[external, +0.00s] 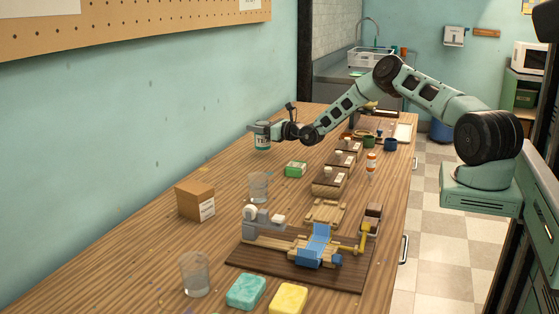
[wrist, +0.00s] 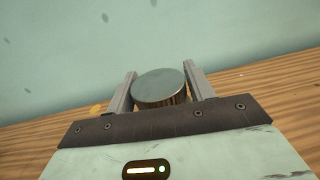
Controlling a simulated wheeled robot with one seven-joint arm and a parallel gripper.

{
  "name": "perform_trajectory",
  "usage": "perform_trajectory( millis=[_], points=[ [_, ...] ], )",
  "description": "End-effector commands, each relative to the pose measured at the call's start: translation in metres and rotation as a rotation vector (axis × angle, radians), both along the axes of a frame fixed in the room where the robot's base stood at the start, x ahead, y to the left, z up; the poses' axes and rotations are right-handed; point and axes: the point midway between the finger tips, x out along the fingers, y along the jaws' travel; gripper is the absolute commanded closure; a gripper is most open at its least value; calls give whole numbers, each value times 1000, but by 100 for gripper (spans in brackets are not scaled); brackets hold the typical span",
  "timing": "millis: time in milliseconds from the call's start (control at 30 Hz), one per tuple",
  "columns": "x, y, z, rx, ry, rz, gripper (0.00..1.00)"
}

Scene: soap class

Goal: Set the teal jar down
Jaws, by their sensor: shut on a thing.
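The teal jar (external: 263,142) is a small upright jar with a white and teal label, near the wall on the far left part of the wooden table. My gripper (external: 262,128) is shut on it near its top. In the wrist view the jar's round metal lid (wrist: 159,86) sits between the two grey fingers of my gripper (wrist: 160,90). The jar's lower part is hidden in the wrist view. I cannot tell whether its base touches the table (external: 150,255).
Wooden boxes (external: 330,181) and an orange-white bottle (external: 371,165) are to the right. The blue wall (external: 150,110) is close behind the jar. Bare wood lies left of the green box.

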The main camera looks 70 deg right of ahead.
Motion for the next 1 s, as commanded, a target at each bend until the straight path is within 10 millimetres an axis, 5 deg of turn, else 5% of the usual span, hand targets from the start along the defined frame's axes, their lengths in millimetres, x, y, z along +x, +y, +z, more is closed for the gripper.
perform_trajectory(
  millis=[200, 533, 567, 633, 1000],
  points=[
    [0, 0, -27, 0, 0, -1, 75],
    [0, 0, -31, 0, 0, 0, 75],
    [0, 0, -31, 0, 1, 0, 44],
    [0, 0, -30, 0, 1, 0, 25],
    [-2, 0, -27, 0, 1, 0, 25]
  ],
)
